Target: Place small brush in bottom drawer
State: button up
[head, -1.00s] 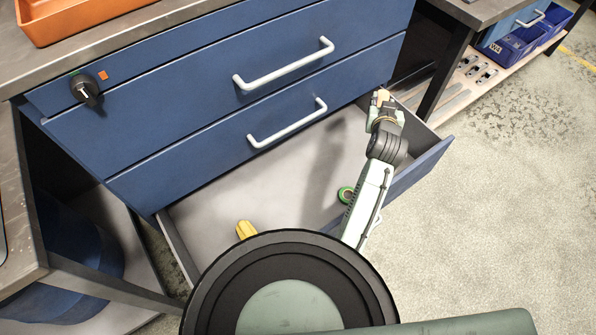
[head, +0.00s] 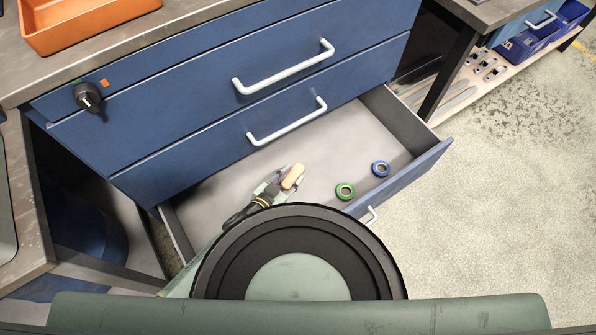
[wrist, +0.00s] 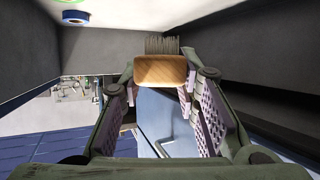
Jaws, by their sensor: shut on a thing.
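The small brush has a tan wooden block (wrist: 160,69) and grey bristles (wrist: 162,45) in the wrist view. My gripper (wrist: 160,85) is shut on it, with a pad at each side of the block. In the head view, the brush's tan end (head: 293,176) shows at the tip of my gripper (head: 280,183). Both are over the left-middle of the open bottom drawer (head: 385,120). I cannot tell whether the brush touches the drawer floor. My wrist and arm hide the drawer's front left part.
A green tape roll (head: 345,191) and a blue tape roll (head: 381,169) lie in the drawer, right of my gripper. The drawer floor behind them is clear. Closed upper drawers with white handles (head: 287,122) overhang the back. An orange tray (head: 85,20) sits on the worktop.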

jog(key=s+a+r, duration=0.2)
jog(key=s+a, duration=0.1)
jog(key=a, duration=0.3)
jog(key=w+d+b, duration=0.5)
jog(key=w, duration=0.3)
jog(key=w+d+b, duration=0.5)
jog(key=w, duration=0.3)
jog(key=f, duration=0.8)
jog(key=shift+s+a, duration=0.2)
jog(key=shift+s, duration=0.2)
jog(key=shift+f, duration=2)
jog(key=o, duration=1.1)
jog(key=shift+f, duration=0.1)
jog(key=shift+o, duration=0.2)
